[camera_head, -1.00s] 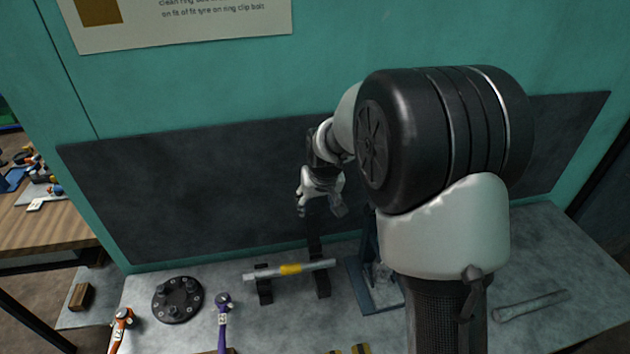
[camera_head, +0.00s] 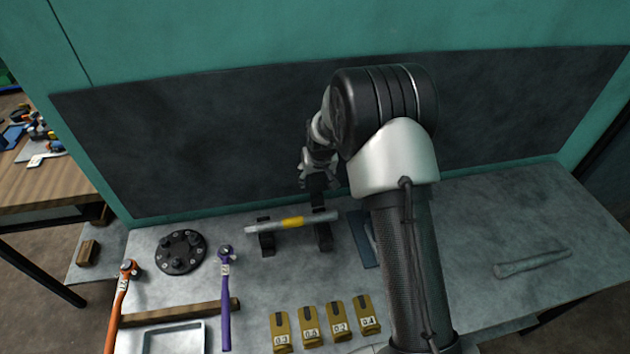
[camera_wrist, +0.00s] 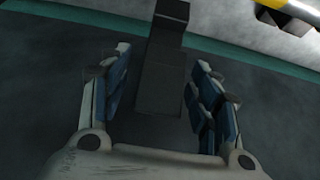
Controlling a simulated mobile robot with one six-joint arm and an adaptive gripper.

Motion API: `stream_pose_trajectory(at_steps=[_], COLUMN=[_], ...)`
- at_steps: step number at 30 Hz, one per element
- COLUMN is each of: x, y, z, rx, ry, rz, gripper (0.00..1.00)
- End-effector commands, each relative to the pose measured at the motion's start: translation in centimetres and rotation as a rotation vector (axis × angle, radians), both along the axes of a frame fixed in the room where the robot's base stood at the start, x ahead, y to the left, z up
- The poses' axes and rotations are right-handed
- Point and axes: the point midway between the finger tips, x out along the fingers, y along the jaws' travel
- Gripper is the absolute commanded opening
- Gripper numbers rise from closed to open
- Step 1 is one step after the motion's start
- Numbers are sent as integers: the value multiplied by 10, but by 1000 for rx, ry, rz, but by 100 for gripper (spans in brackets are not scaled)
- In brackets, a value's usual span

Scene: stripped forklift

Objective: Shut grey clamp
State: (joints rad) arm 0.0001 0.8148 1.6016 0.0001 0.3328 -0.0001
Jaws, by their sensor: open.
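A silver rod with a yellow band (camera_head: 290,223) lies across two dark supports on the bench. The right support (camera_head: 323,238) has a tall dark grey arm standing up at its back; this looks like the grey clamp, with its arm raised. My gripper (camera_head: 317,178) is over the top of that arm in the head view. In the wrist view my gripper (camera_wrist: 160,60) is open, and the dark grey clamp arm (camera_wrist: 163,75) stands between its blue-padded fingers. I see gaps at both sides; contact is not visible.
A dark panel (camera_head: 200,130) rises behind the bench. A blue-grey plate (camera_head: 361,240) lies right of the clamp, partly behind my arm. A black disc (camera_head: 181,252), an orange tool (camera_head: 122,290), a purple tool (camera_head: 226,300) and several yellow numbered blocks (camera_head: 310,327) lie nearby.

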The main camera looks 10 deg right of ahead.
Motion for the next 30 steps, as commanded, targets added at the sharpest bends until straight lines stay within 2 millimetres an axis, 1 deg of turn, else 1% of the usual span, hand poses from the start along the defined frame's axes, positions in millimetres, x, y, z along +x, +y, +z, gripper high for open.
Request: stream_pose_trajectory(at_steps=[1, 6, 16, 30], x=[3, 8, 9, 9], y=[0, 0, 0, 0], z=[-8, -19, -21, -21], rx=[0, 0, 0, 0], ry=[1, 0, -1, 0], rz=[0, 0, 0, 0], gripper=[57, 57, 57, 26])
